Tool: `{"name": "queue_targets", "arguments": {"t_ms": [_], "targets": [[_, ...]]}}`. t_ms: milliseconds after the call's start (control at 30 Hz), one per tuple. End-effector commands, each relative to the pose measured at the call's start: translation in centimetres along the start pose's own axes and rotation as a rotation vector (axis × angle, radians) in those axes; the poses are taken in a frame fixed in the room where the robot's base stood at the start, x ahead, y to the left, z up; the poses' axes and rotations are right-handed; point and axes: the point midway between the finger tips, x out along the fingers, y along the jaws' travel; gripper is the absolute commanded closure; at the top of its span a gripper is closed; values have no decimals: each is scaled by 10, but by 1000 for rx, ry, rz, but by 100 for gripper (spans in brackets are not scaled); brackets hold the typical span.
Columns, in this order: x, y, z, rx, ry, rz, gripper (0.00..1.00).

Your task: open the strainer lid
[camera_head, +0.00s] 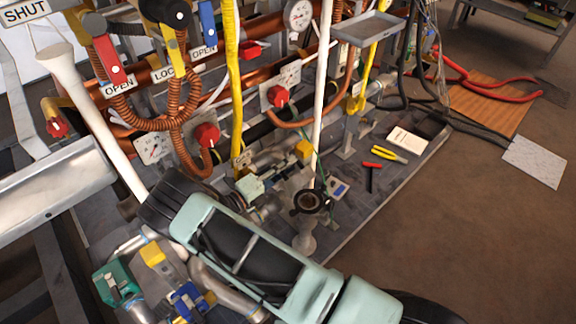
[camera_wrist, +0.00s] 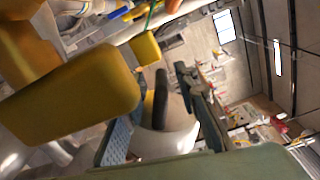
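My gripper (camera_wrist: 155,98) is open in the wrist view, its two fingers apart. A dark upright bar and a pale rounded body (camera_wrist: 168,138) show between the fingers; I cannot tell whether either finger touches them. In the head view my pale green arm comes in from the lower right, and its gripper end (camera_head: 256,194) is low among the pipe fittings, partly hidden. A round black ring-shaped part (camera_head: 308,201) sits on a metal fitting just right of it. I cannot tell for certain which part is the strainer lid.
In the wrist view a large yellow block (camera_wrist: 75,105) fills the near left. In the head view, copper pipes with red knobs (camera_head: 207,135), a yellow pipe (camera_head: 231,80) and a white pole (camera_head: 321,90) stand behind the gripper. Yellow pliers (camera_head: 389,154) lie rightward.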

Motion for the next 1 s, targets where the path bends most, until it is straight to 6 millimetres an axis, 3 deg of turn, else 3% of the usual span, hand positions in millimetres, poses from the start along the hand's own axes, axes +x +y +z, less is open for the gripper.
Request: {"name": "queue_targets", "arguments": {"t_ms": [400,733,1000], "targets": [[-63,0,1,-1,-3,1,72],[-70,0,0,-1,-1,0,72],[-75,-8,8,45,-8,40,100]]}}
